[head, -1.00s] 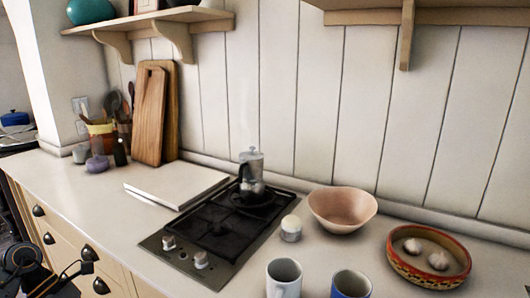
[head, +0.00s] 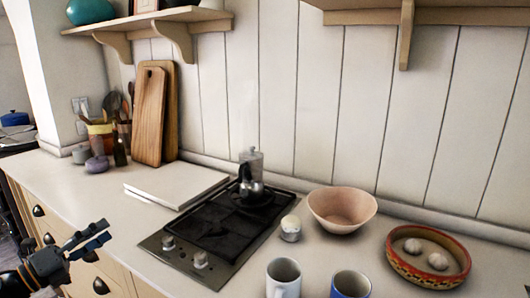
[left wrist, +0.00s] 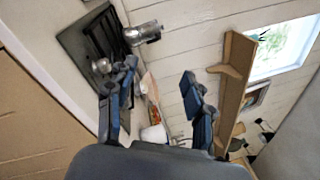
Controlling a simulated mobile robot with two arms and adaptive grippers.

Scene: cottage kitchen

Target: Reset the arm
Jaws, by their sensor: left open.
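My left gripper (head: 104,232) is at the lower left of the head view, in front of the counter's drawers and near its front edge. Its two fingers point right and up, and they are open with nothing between them. In the left wrist view the fingers (left wrist: 158,72) stand wide apart, with the wall and part of the counter behind them. My right gripper is not in view.
The counter (head: 90,195) holds a gas hob (head: 215,232) with a moka pot (head: 250,178), a pink bowl (head: 342,208), a patterned dish (head: 395,265), two mugs (head: 284,275) and cutting boards (head: 150,115). A shelf (head: 150,18) hangs above. The counter's front left is clear.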

